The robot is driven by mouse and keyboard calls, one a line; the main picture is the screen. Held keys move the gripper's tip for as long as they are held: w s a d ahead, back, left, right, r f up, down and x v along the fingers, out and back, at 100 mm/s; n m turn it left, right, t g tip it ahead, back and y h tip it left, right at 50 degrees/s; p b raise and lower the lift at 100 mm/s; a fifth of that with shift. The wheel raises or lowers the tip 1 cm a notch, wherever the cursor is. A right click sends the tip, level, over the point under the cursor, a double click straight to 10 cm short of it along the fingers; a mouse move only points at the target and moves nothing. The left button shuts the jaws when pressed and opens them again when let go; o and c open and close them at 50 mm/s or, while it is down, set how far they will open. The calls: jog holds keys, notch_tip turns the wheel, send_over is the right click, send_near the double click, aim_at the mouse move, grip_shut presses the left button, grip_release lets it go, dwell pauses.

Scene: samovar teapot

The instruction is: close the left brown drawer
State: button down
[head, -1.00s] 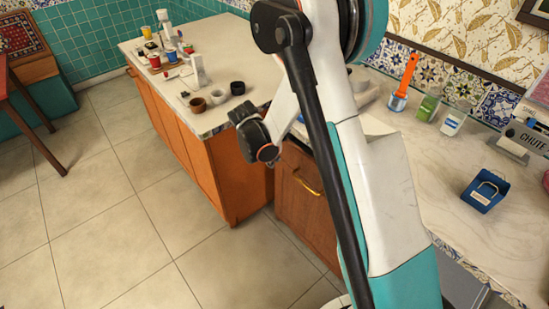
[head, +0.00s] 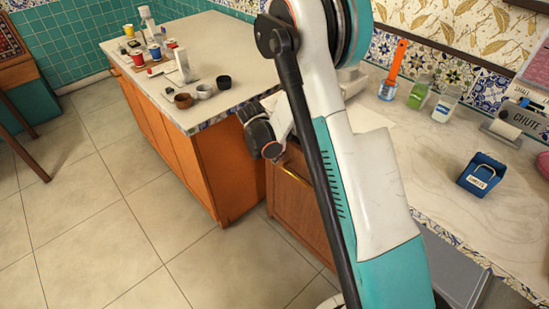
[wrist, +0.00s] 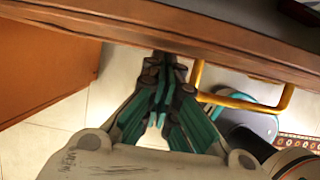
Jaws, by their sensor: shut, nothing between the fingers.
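The brown drawer (head: 299,196) is in the head view, under the marble counter and partly behind my arm. Its gold handle (head: 296,176) shows on its front. In the wrist view the brown wooden front (wrist: 230,48) runs across the top, with the yellow handle (wrist: 240,101) right of my gripper. My gripper (wrist: 163,78) is shut and empty, its fingertips close to the wood and left of the handle. I cannot tell whether they touch it. In the head view my arm hides the fingertips. How far the drawer stands out is hard to tell.
An orange cabinet island (head: 225,165) with cups and jars stands left of the drawer. The marble counter (head: 430,165) at right holds a blue box (head: 482,176), jars and an orange-handled brush (head: 394,72).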

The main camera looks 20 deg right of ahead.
jog(key=d, duration=0.1)
jog(key=w+d, duration=0.1)
jog(key=d, duration=0.3)
jog(key=shift+w, duration=0.4)
jog(key=shift+a, duration=0.1)
